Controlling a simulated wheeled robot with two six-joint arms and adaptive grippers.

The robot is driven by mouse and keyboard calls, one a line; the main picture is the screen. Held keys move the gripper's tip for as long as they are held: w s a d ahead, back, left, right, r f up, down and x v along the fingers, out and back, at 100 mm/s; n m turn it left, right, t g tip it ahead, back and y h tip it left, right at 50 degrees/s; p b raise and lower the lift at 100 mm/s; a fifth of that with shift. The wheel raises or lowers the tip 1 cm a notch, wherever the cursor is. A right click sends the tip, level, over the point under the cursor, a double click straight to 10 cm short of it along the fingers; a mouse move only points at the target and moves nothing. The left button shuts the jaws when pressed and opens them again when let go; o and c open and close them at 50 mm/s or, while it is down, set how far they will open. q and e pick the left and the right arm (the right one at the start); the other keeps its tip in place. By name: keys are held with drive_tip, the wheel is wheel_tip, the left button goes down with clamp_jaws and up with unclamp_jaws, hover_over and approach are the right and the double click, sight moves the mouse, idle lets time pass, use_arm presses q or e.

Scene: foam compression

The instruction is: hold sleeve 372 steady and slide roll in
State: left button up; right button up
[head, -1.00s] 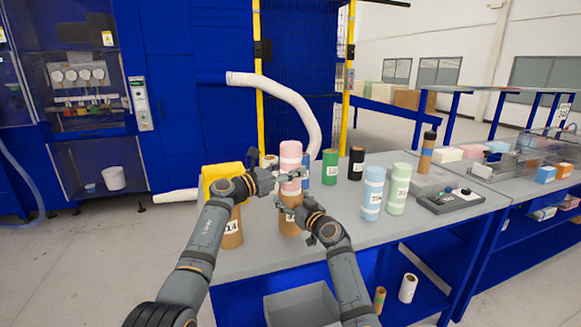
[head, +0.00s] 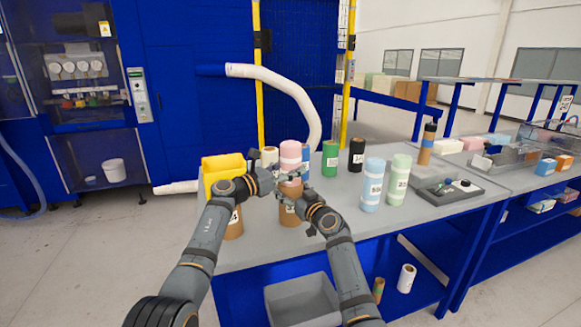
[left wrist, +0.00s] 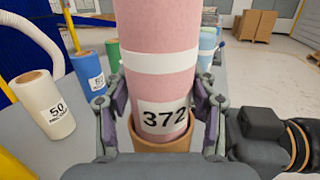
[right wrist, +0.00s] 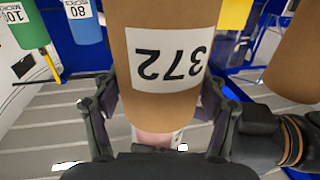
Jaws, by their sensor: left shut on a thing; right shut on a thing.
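The pink roll (head: 291,150), with white bands and a 372 label, stands upright above the brown sleeve (head: 290,218). My left gripper (head: 282,180) is shut on the roll. In the left wrist view the lower end of the roll (left wrist: 160,75) sits inside the rim of the sleeve (left wrist: 181,137), with the 372 label still above the rim. My right gripper (head: 303,204) is shut around the sleeve lower down. In the right wrist view the sleeve (right wrist: 168,95) shows its 372 label upside down. How deep the roll sits is hidden by the sleeve.
A yellow bin (head: 222,168) and a brown sleeve (head: 234,224) stand at left. Green (head: 330,158), black (head: 356,154), light blue (head: 372,185) and pale green (head: 397,180) rolls stand to the right.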

sight(283, 183)
use_arm(q)
drive_tip(key=shift+f, duration=0.15)
drive_tip(key=shift+f, duration=1.3)
drive_tip(key=shift+f, duration=0.2)
drive_tip(key=shift+f, duration=0.3)
drive_tip(key=o, duration=1.3)
drive_tip(key=shift+s+f, duration=0.1)
use_arm(e)
drive_tip(key=shift+r, duration=0.1)
